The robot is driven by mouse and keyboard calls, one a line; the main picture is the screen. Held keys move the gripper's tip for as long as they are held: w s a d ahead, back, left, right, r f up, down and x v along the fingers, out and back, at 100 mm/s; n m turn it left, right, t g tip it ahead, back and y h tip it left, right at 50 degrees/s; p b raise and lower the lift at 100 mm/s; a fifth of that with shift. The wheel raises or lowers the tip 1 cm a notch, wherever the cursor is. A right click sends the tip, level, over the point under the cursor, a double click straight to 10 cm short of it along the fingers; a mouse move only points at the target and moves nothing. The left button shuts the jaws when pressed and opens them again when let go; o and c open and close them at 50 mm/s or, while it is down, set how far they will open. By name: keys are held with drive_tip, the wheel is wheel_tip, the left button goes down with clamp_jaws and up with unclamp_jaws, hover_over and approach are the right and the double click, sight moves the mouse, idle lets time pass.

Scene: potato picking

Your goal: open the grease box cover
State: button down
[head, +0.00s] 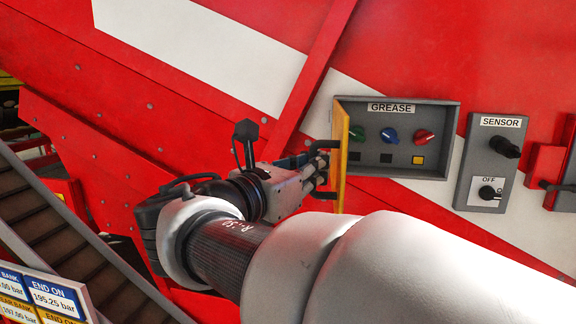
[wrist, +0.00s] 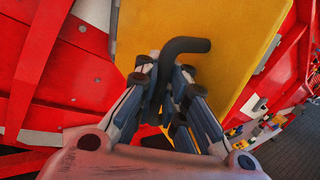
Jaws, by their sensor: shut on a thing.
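The grease box (head: 436,167) is a grey box labelled GREASE on the red machine wall. Its yellow cover (head: 340,150) stands swung out at the box's left edge, seen nearly edge-on in the head view. Inside show green, blue and red knobs and a small yellow square. In the wrist view the cover (wrist: 215,45) is a broad yellow panel with a black bent handle (wrist: 185,48). My gripper (wrist: 168,90) is shut on this handle, its fingers on both sides of it. In the head view my gripper (head: 318,172) is at the cover's left side.
A grey SENSOR box (head: 497,150) with black knobs is right of the grease box. A red box (head: 545,165) is at the right edge. A ribbed conveyor (head: 70,240) and labelled panel (head: 40,298) are at lower left.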

drive_tip(key=shift+f, duration=0.25)
drive_tip(key=c, duration=2.1)
unclamp_jaws()
drive_tip(key=shift+c, duration=0.2)
drive_tip(key=o, duration=0.4)
drive_tip(key=shift+s+a+r, duration=0.15)
drive_tip(key=shift+s+r, duration=0.05)
drive_tip(key=shift+s, duration=0.15)
drive_tip(key=shift+o, duration=0.4)
drive_tip(key=shift+w, duration=0.2)
drive_tip(key=v, duration=1.2)
